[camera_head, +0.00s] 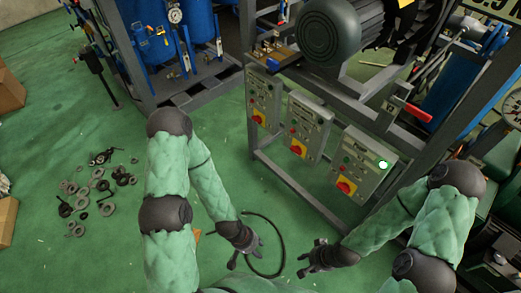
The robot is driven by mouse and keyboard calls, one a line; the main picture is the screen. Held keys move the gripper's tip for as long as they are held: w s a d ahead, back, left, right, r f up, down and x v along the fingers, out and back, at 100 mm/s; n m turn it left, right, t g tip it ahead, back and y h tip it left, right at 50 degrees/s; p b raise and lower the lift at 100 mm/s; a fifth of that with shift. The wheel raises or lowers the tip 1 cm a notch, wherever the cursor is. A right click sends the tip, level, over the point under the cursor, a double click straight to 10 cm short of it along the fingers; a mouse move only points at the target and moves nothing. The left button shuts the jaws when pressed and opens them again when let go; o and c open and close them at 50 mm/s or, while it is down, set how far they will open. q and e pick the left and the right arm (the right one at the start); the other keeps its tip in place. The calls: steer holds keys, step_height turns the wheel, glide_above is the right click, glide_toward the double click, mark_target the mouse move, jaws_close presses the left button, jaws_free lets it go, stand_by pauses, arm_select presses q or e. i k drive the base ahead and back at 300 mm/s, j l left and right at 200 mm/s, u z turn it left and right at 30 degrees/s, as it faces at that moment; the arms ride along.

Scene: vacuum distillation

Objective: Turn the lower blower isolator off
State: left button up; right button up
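Three grey control boxes hang on the frame's lower rail, each with a red-and-yellow rotary isolator: a left box (264,96), a middle box (308,122) and a right box (362,162). Their isolators are the left knob (258,118), the middle knob (298,149) and the right knob (346,187). The labels are too small for me to tell which is the lower blower's. A green lamp (383,164) glows on the right box. My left gripper (246,261) and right gripper (307,262) are open and empty, below and in front of the boxes, touching none.
A large grey motor (335,35) sits on the frame above the boxes. A red-handled valve (411,107) is at the right. Blue tanks (154,45) stand at the back. Loose rings and fittings (98,185) and a black hose (277,245) lie on the green floor.

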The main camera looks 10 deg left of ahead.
mark_target(297, 150)
steer(key=i+j, duration=0.2)
steer(key=j, duration=0.15)
steer(key=i+j, duration=0.15)
steer(key=j, duration=0.15)
steer(key=i+j, duration=0.2)
steer(key=j, duration=0.15)
